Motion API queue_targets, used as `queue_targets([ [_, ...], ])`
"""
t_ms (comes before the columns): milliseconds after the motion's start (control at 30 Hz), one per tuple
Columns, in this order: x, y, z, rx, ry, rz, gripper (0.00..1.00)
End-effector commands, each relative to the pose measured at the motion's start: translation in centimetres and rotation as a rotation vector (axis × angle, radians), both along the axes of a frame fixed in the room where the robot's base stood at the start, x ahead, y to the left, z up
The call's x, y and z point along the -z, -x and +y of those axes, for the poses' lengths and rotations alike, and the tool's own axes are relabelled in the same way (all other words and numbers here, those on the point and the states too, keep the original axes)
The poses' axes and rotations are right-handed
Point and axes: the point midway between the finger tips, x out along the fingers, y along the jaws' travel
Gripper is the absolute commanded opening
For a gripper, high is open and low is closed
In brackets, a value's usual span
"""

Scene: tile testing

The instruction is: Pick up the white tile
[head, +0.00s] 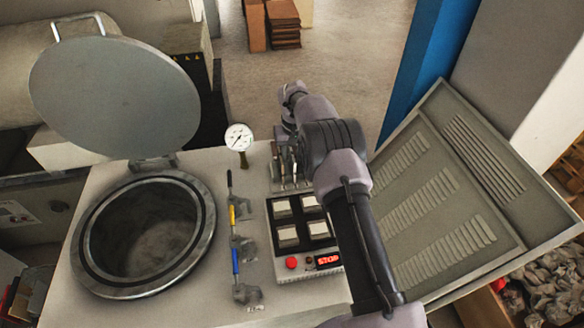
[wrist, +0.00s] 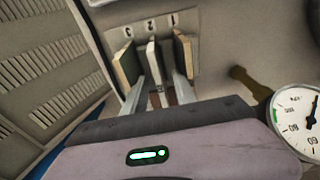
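Three thin tiles stand upright in a slotted rack marked 1, 2 and 3. In the wrist view the white tile (wrist: 153,58) is in the middle, with a cream, dark-edged tile (wrist: 126,64) to its left and another (wrist: 185,56) to its right. My gripper (wrist: 159,88) is open, its two grey fingers spread on either side of the white tile's lower part, with gaps showing. Whether a fingertip touches a neighbouring tile I cannot tell. In the head view the tiles are small and partly hidden beside my arm.
A pressure gauge (head: 238,138) stands left of the rack; it also shows in the wrist view (wrist: 297,122). A round open vessel (head: 143,285) with a raised lid (head: 115,95), valve levers (head: 240,235) and a control box (head: 305,262) share the bench. A slotted panel (head: 440,215) lies right.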

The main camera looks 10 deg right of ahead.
Motion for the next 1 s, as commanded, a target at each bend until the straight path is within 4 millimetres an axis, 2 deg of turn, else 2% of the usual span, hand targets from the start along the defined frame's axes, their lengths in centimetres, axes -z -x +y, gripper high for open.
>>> queue_targets([
  [867, 0.35, -0.04, 0.02, 0.000, 0.000, -0.002, 0.34],
  [900, 0.36, -0.04, 0.02, 0.000, 0.000, -0.002, 0.32],
  [1000, 0.35, -0.04, 0.02, 0.000, 0.000, -0.002, 0.12],
])
